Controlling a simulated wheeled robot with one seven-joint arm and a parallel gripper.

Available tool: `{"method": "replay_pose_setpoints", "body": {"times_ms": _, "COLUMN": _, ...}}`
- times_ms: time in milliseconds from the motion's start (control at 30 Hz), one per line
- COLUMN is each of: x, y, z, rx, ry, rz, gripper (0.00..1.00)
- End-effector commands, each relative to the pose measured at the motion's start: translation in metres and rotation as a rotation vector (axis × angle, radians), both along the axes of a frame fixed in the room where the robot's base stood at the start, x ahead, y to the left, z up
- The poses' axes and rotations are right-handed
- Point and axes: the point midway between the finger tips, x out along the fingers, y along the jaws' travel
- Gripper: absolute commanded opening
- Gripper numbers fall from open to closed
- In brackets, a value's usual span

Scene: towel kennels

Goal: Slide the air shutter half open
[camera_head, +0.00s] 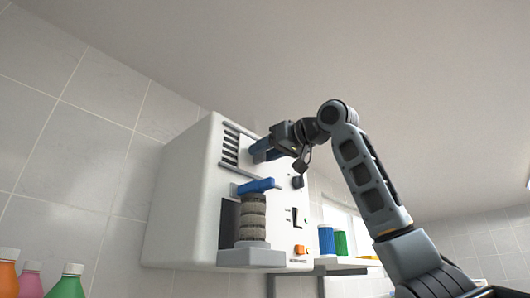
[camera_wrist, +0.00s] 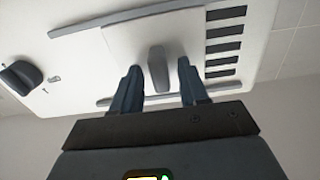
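The air shutter (camera_wrist: 120,58) is a white plate between two grey rails on the white machine's front. It has a grey upright tab (camera_wrist: 157,64). Several dark vent slots (camera_wrist: 225,45) lie uncovered to its right in the wrist view; in the head view the slots (camera_head: 230,147) show left of my gripper. My gripper (camera_head: 262,151) is at the machine's upper front. In the wrist view its two blue fingers (camera_wrist: 160,79) stand apart, one on each side of the tab, with gaps visible. In the head view my gripper hides the tab.
The white machine (camera_head: 185,200) hangs on the tiled wall. A black knob (camera_head: 297,181) and an orange switch (camera_head: 299,249) are nearby. Bottles (camera_head: 68,283) stand at lower left.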

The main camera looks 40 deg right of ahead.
Motion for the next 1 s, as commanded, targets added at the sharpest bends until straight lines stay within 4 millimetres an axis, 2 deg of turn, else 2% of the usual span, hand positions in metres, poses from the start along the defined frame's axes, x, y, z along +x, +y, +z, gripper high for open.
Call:
{"method": "replay_pose_setpoints", "body": {"times_ms": 300, "x": -0.004, "y": 0.0, "z": -0.001, "rx": 0.0, "ry": -0.001, "rz": 0.0, "gripper": 0.45}}
{"method": "replay_pose_setpoints", "body": {"times_ms": 700, "x": -0.063, "y": -0.005, "z": -0.002, "rx": -0.001, "ry": -0.002, "rz": 0.0, "gripper": 0.45}}
{"method": "replay_pose_setpoints", "body": {"times_ms": 833, "x": -0.074, "y": -0.006, "z": -0.001, "rx": -0.001, "ry": 0.0, "rz": 0.0, "gripper": 0.45}}
{"method": "replay_pose_setpoints", "body": {"times_ms": 1000, "x": -0.078, "y": -0.006, "z": 0.0, "rx": 0.0, "ry": 0.0, "rz": 0.0, "gripper": 0.45}}
